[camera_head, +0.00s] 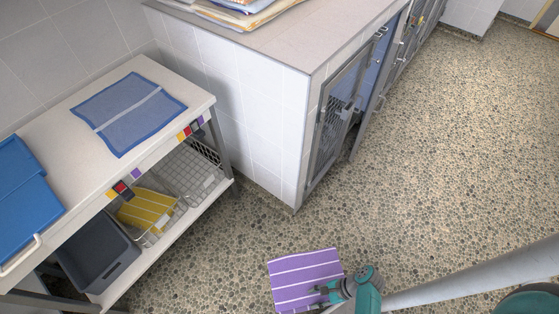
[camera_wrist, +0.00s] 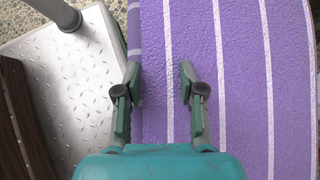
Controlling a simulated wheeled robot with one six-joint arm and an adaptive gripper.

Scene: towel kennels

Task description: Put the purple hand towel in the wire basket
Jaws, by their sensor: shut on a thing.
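The purple hand towel (camera_head: 290,272) with white stripes is at the bottom middle of the head view, above the pebbled floor. My gripper (camera_head: 325,291) is shut on its right part. In the wrist view the towel (camera_wrist: 240,85) fills the right side, and my gripper's fingers (camera_wrist: 158,80) stand over its left edge, pinching it. A wire basket (camera_head: 208,152) that looks empty sits on the lower shelf of the white table. A second wire basket (camera_head: 153,236), left of it, holds a yellow striped towel (camera_head: 146,209). Both are well up and left of my gripper.
A dark grey bin (camera_head: 95,262) stands left of the baskets. The tabletop (camera_head: 75,165) above holds a flat blue towel (camera_head: 130,112) and a blue tray-like thing (camera_head: 22,195). A tiled kennel block (camera_head: 250,120) with a mesh door stands right of the table. The floor (camera_head: 440,150) is clear.

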